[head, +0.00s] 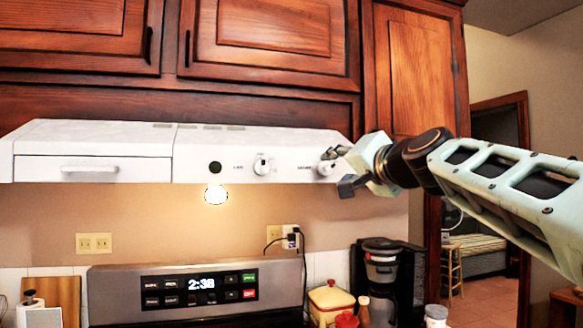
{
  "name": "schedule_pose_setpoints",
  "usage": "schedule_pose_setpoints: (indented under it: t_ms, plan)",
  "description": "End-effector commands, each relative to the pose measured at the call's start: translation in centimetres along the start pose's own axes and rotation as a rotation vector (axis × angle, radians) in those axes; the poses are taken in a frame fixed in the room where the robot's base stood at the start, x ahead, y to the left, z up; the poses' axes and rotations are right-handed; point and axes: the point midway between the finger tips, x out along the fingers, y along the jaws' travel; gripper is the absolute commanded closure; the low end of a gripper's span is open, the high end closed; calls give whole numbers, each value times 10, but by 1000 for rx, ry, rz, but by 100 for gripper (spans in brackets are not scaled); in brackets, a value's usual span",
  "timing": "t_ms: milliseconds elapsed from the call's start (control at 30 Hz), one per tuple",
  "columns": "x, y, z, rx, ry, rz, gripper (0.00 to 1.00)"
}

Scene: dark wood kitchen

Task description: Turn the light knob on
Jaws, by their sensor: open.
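A white range hood (95,138) hangs under the dark wood cabinets. Its front has a round white knob (261,166) near the middle and a second white knob (325,168) near the right end. The small labels are too blurred to tell which is the light knob. A bright white bulb (215,195) shows under the hood. My gripper (337,171) reaches in from the right, its fingers open around or just in front of the right knob. The gripper partly covers that knob, and I cannot tell whether they touch.
A dark round spot (215,167) is on the hood front, left of the middle knob. Below stand a stove with a clock panel (200,284), a black coffee maker (381,275) and a yellow canister (330,299).

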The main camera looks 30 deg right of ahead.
Motion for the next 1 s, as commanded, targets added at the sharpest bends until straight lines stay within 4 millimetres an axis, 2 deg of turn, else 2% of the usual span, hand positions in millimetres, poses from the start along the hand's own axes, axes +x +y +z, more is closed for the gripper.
schedule_pose_setpoints:
  t_ms: [200,433,600,1000]
  plan:
    - [-35,1,-2,1,4,1,59]
    - [-63,0,-1,1,2,0,59]
    - [-72,0,0,0,0,0,59]
    - [-72,0,0,0,0,0,59]
